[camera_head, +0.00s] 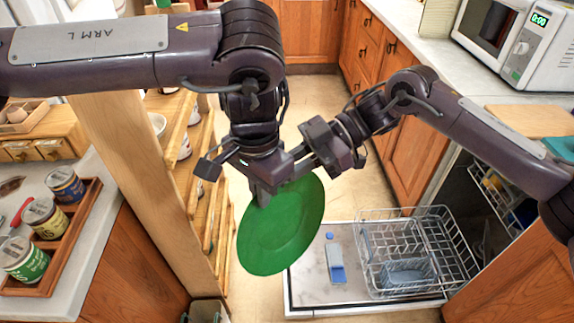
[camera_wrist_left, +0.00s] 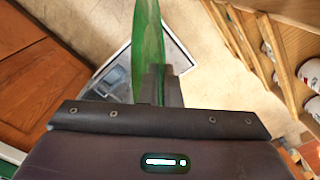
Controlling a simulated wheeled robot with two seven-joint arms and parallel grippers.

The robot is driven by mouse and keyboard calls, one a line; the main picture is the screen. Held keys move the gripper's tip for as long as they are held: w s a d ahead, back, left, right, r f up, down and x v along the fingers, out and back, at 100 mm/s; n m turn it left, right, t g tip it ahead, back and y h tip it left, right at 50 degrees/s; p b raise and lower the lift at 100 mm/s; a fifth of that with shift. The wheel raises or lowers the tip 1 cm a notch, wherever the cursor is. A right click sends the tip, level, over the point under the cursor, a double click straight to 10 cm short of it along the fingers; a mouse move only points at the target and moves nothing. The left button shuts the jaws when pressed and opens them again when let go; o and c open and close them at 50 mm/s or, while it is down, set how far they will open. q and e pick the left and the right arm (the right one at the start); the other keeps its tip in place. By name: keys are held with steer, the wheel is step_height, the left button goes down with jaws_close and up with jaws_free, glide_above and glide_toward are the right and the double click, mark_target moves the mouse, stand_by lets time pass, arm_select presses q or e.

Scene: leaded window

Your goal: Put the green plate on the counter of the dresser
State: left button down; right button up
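The green plate (camera_head: 280,228) hangs tilted in the air at the middle of the head view. My left gripper (camera_head: 262,190) is shut on the plate's upper rim. In the left wrist view the plate (camera_wrist_left: 148,45) is edge-on between the close-set fingers (camera_wrist_left: 160,85). My right gripper (camera_head: 325,150) is just right of the left one, near the plate's top edge; its fingertips are partly hidden, so I cannot tell its opening or whether it touches the plate. A wooden shelf unit (camera_head: 150,130), perhaps the dresser, stands to the left. My left arm hides part of it.
An open dishwasher door (camera_head: 305,285) with a wire rack (camera_head: 415,245) is below right of the plate. A tray of tins (camera_head: 48,235) sits on the left worktop (camera_head: 95,215). A microwave (camera_head: 520,45) stands at back right. Floor (camera_head: 300,95) is clear behind the arms.

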arm_select(q)
steer(key=shift+s+d, duration=0.2)
steer(key=c, duration=1.6)
jaws_free()
steer(key=shift+o, duration=0.2)
